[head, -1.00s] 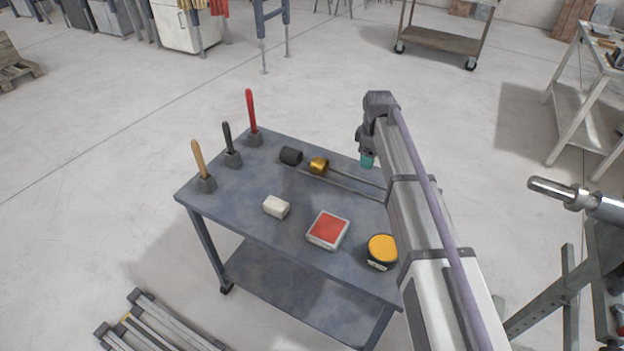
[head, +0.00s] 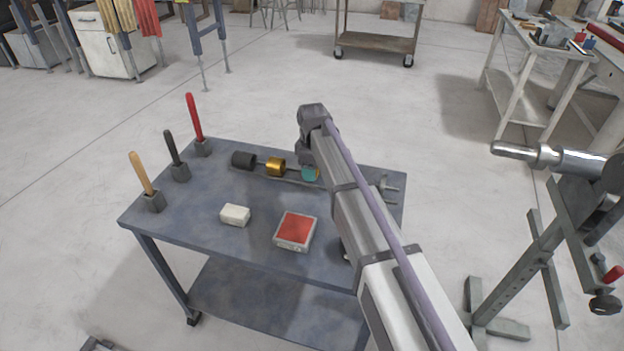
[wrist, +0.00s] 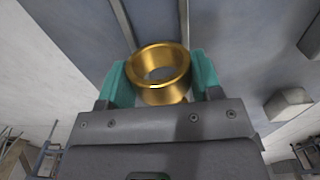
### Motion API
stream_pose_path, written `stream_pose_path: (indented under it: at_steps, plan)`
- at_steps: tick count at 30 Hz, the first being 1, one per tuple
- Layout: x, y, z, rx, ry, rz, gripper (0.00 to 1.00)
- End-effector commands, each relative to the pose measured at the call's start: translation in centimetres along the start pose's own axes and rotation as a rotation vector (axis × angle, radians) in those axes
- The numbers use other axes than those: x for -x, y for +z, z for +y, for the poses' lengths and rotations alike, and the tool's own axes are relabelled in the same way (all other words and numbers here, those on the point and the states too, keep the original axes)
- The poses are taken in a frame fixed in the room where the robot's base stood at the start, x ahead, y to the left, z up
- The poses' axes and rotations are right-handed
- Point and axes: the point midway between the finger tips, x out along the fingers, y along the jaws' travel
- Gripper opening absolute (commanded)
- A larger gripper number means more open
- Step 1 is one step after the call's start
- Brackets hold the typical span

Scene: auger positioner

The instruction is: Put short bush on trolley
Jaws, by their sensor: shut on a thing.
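In the wrist view a short brass ring, the bush (wrist: 160,74), sits between the teal fingers of my gripper (wrist: 160,82), which is shut on it. Its open end faces the camera. In the head view my gripper (head: 310,173) is over the back part of the blue-grey trolley (head: 190,217); the held bush is hidden there behind the teal finger. I cannot tell its height above the top. Another gold bush (head: 275,166) is on the trolley left of my gripper, beside a black cylinder (head: 243,160).
Three upright handled tools, including a red one (head: 194,118), stand along the trolley's left side. A white block (head: 235,214) and a red-topped box (head: 295,230) lie nearer the front. Thin rods run near the gold bush. A stand with a metal shaft (head: 550,156) is at right.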

Motion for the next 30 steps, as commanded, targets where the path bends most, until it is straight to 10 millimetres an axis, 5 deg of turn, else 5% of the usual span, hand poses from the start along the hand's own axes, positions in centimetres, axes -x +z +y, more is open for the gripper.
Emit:
stream_pose_path:
  at_steps: [1,12,13,18,30]
  plan:
    - [-1.6,0.0,0.0,0.000,0.000,0.000,0.36]
    - [-1.5,0.0,0.0,0.000,0.000,0.000,0.32]
    - [-1.4,0.0,0.0,0.000,0.000,0.000,0.62]
    - [-1.3,0.0,0.0,0.000,0.000,0.000,0.78]
    - [-0.5,0.0,0.0,0.000,0.000,0.000,0.85]
